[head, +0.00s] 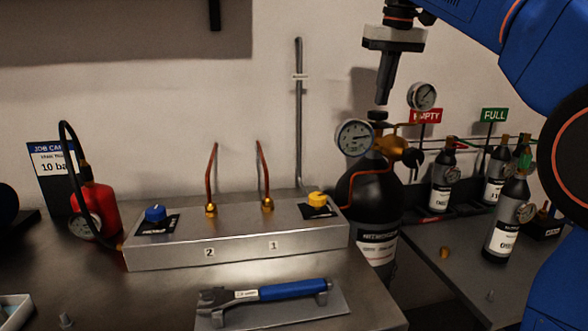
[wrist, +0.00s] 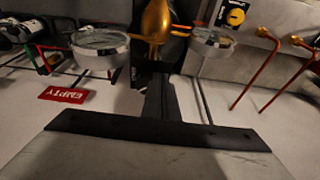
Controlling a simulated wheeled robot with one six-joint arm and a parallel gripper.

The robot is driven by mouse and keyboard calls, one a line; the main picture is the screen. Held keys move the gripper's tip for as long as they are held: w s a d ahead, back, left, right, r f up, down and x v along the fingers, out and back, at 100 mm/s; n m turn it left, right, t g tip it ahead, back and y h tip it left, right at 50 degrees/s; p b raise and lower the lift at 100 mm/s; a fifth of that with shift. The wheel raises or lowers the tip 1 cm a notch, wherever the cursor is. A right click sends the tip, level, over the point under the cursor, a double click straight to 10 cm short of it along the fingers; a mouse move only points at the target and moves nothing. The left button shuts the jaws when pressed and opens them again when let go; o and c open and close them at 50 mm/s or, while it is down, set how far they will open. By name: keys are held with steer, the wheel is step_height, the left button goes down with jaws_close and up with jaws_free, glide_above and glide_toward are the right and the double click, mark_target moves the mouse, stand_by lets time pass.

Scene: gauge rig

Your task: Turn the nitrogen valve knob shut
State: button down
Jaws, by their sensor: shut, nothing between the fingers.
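The large black nitrogen cylinder (head: 362,190) stands behind the bench, right of the middle in the head view, with a white label on its front. A brass regulator (head: 388,147) sits on its neck and also shows in the wrist view (wrist: 155,20). The small black valve knob (head: 377,116) tops it. My gripper (head: 381,102) points down just above the knob, shut and empty. Its fingers also show in the wrist view (wrist: 155,78); there I cannot make out the knob. I cannot tell whether the fingertips touch the knob.
Two dial gauges, one left (head: 355,137) and one right (head: 422,96), flank the knob closely. A grey manifold box (head: 240,235) with blue and yellow knobs stands left. A blue-handled wrench (head: 270,292) lies in front. Small bottles (head: 507,215) and EMPTY (wrist: 63,95) and FULL (head: 495,115) signs stand right.

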mark_target(378, 115)
step_height(378, 115, up, 3)
steer(key=shift+f, duration=0.15)
stand_by(0.3)
steer(key=w+d+f, duration=0.1)
steer(key=d+f, duration=0.2)
steer(key=f, duration=0.3)
stand_by(0.7)
steer(key=shift+d, duration=0.1)
steer(key=shift+s+a, duration=0.15)
steer(key=shift+a, duration=1.25)
stand_by(0.9)
steer(key=shift+s, duration=0.1)
